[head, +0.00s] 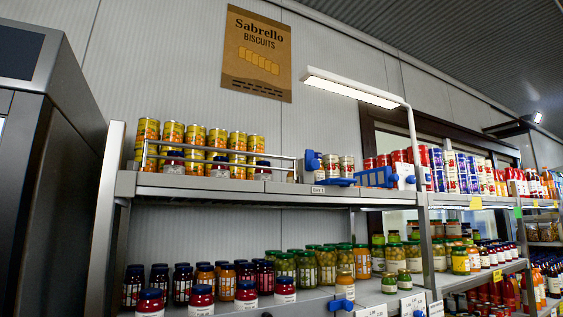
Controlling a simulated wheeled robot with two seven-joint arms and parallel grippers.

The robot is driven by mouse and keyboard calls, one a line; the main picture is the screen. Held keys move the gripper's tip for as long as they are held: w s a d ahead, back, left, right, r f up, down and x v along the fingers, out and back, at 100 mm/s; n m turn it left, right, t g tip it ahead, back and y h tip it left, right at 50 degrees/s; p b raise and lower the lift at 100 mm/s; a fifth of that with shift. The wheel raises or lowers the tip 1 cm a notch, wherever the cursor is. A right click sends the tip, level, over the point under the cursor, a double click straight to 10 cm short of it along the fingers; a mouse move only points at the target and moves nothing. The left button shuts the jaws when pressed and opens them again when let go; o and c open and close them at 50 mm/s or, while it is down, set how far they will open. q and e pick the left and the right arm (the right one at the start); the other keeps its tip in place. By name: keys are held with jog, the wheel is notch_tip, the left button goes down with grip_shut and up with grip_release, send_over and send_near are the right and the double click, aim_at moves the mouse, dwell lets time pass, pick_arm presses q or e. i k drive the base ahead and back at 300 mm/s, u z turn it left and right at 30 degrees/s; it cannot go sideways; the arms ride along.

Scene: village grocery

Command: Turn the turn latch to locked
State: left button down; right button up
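I cannot tell for sure which part is the turn latch. A white plate with a small blue knob (410,179) sits at the front edge of the upper shelf (225,184), near the upright post, and may be it. Other small blue parts show on the lower shelf front, one (341,305) below the green-lidded jars and one (405,286) to its right. They are too small to read any locked or unlocked position. Neither of my grippers is in view.
Yellow cans (172,133) stand behind a wire rail on the upper shelf. A blue slotted holder (375,178) is beside the white plate. Jars (284,266) fill the lower shelf. A lamp (350,88) overhangs the shelves. A dark grey cabinet (60,180) stands at left.

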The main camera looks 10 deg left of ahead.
aim_at(311, 164)
jog(key=z, duration=2.4)
jog(key=i, duration=2.55)
jog(key=u, duration=2.9)
